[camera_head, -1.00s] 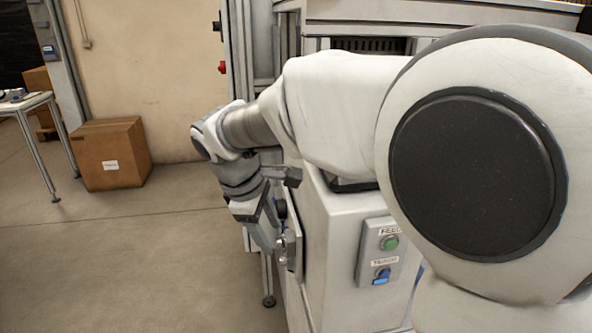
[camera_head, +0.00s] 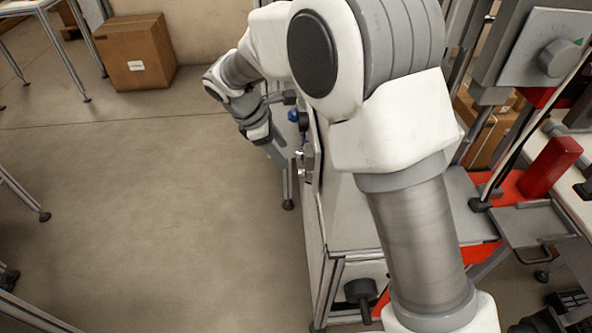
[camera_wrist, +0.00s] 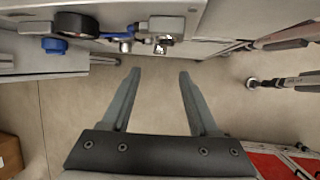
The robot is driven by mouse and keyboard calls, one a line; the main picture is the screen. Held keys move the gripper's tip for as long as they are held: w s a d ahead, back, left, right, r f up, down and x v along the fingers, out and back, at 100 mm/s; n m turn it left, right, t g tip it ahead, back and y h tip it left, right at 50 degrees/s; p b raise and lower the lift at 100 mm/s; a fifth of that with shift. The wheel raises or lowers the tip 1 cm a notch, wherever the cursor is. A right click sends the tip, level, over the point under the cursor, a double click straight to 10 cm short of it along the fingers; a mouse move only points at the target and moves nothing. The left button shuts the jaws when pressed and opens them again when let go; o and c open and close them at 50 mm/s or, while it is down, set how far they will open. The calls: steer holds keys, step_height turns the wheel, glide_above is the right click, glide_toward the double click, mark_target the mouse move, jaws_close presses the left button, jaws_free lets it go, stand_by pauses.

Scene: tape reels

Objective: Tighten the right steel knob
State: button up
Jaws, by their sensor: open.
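Two small shiny steel knobs stick out of the machine's side panel. In the wrist view one steel knob (camera_wrist: 125,45) is left of centre, and the other steel knob (camera_wrist: 162,44) is to its right, just beyond the gap between my fingertips. In the head view small steel parts (camera_head: 301,176) show on the panel's edge, too small to tell apart well. My gripper (camera_wrist: 160,73) is open and empty, with its fingers pointing toward the panel and apart from both knobs. In the head view my gripper (camera_head: 277,152) hangs just left of the panel.
A black round knob (camera_wrist: 76,25) and a blue knob (camera_wrist: 54,45) sit left of the steel knobs on the panel. A cardboard box (camera_head: 136,54) stands at the back left. Open floor lies left of the machine. A red block (camera_head: 550,167) is at the right.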

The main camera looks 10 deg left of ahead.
mark_target(301, 173)
steer(key=b+x, duration=0.1)
steer(key=x, duration=0.8)
steer(key=shift+f, duration=0.2)
steer(key=shift+w+d, duration=0.1)
jaws_close()
